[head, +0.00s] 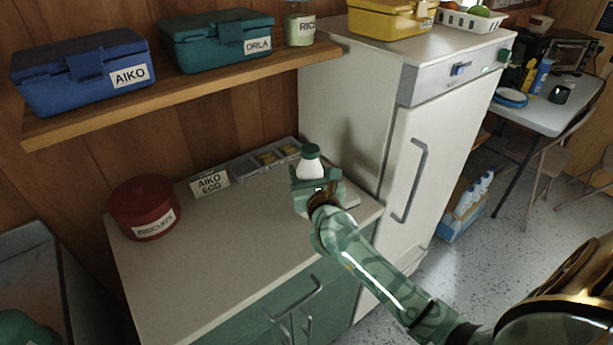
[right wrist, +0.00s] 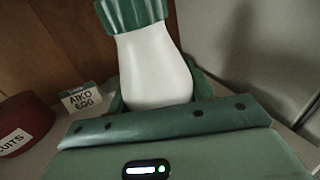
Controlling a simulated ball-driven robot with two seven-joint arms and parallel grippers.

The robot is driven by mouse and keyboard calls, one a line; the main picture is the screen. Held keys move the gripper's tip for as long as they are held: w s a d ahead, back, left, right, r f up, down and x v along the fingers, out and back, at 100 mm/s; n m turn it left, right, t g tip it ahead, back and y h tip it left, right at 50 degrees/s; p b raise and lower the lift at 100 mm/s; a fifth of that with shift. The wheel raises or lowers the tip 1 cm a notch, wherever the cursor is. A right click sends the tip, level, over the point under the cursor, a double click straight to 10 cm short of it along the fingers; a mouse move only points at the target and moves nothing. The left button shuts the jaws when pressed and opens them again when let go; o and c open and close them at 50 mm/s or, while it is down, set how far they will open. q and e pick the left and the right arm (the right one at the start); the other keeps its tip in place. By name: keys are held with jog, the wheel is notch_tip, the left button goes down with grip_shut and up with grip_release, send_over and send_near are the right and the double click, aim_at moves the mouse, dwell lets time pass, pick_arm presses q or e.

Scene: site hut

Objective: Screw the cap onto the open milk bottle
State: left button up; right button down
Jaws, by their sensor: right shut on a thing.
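The white milk bottle (head: 311,169) stands about upright at the right end of the counter, close to the fridge. A ribbed green cap (head: 311,151) sits on its top; I cannot tell whether it is screwed tight. In the right wrist view the bottle (right wrist: 155,70) fills the middle, with the green cap (right wrist: 133,12) at the top edge, partly cut off. My right gripper (head: 316,178) is shut around the bottle's lower body, and its jaws hide the base. My left gripper does not show in either view.
A red biscuit tin (head: 144,207), an AIKO EGG sign (head: 210,182) and a grey compartment tray (head: 243,170) stand on the counter (head: 225,245). A shelf (head: 190,85) with lunch boxes overhangs it. The fridge (head: 400,150) bounds the right side. The counter's front middle is clear.

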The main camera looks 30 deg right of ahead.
jog(key=shift+f, duration=0.1)
jog(key=shift+f, duration=0.15)
jog(key=c, duration=0.6)
grip_release()
jog(key=shift+s+r, duration=0.2)
jog(key=v, duration=1.1)
jog(key=shift+s+p, duration=0.3)
jog(key=shift+p, duration=0.15)
jog(key=shift+a, duration=0.15)
